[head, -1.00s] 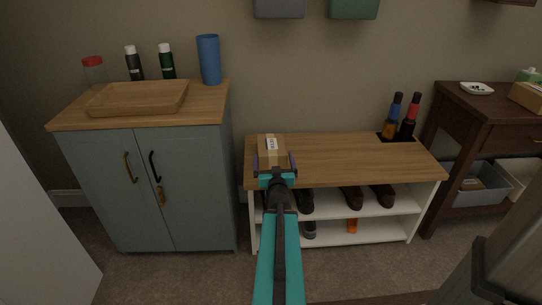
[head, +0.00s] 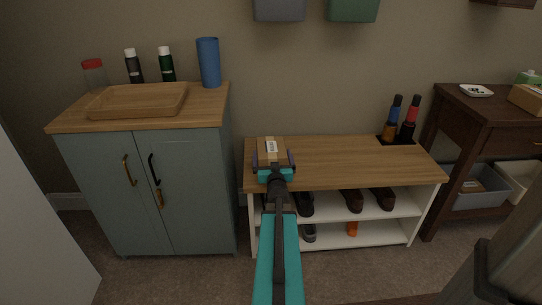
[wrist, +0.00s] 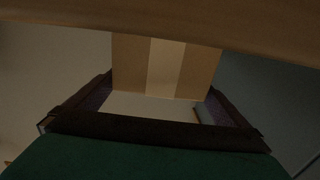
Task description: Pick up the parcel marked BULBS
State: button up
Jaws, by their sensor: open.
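The parcel (head: 271,147) is a small brown cardboard box with a white label on top, standing at the left end of the wooden bench top. The label's lettering is too small to read for certain. My gripper (head: 273,162) is open at the parcel's near side, with a finger to the left and a finger to the right of it. In the wrist view, the parcel (wrist: 167,65) shows as a tan face with a paler tape strip, between the fingers (wrist: 155,95). The head view does not show clearly how far the fingers reach along its sides.
The bench (head: 350,160) is clear in its middle, with bottles (head: 391,120) at its right end and shoes (head: 354,200) on the shelves below. A blue-grey cabinet (head: 160,185) stands at the left with a wooden tray (head: 138,101). A dark table (head: 470,125) stands at the right.

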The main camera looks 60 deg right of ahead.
aim_at(271, 149)
jog(key=shift+b+x, duration=0.4)
jog(key=shift+x, duration=1.6)
jog(key=shift+r, duration=0.1)
jog(key=c, duration=1)
jog(key=shift+r, duration=0.1)
jog(key=shift+r+p, duration=0.4)
jog(key=shift+r, duration=0.2)
jog(key=r, duration=0.1)
jog(key=s+r+p, duration=0.1)
jog(key=shift+r+p, duration=0.3)
jog(key=s+p, duration=0.1)
jog(key=s, duration=0.4)
jog(key=s+p, duration=0.2)
jog(key=s, duration=0.3)
jog(key=s+a+r+p, duration=0.1)
jog(key=s+p, duration=0.1)
jog(key=s, duration=0.3)
